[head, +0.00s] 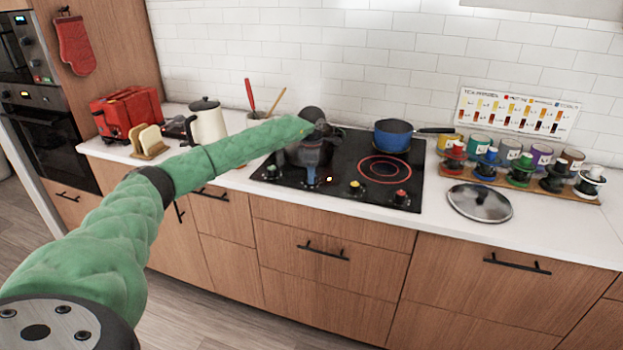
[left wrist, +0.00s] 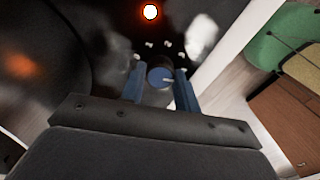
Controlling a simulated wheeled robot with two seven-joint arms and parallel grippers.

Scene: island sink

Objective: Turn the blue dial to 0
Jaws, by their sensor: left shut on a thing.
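The blue dial (left wrist: 158,77) shows in the left wrist view as a round knob with a pale pointer line toward the picture's right. White marks lie around it on the black cooktop (head: 338,165). My left gripper (left wrist: 160,84) has its two blue fingers on either side of the dial and is shut on it. In the head view the left gripper (head: 312,176) is over the cooktop's front left part and hides the blue dial. My right gripper is not in view.
A yellow dial (head: 356,186) and a red dial (head: 401,197) sit along the cooktop's front edge. A blue pot (head: 393,136) stands at the back right, near a glowing red ring (head: 385,170). A lid (head: 480,203) lies right of the cooktop. A kettle (head: 207,122) stands left.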

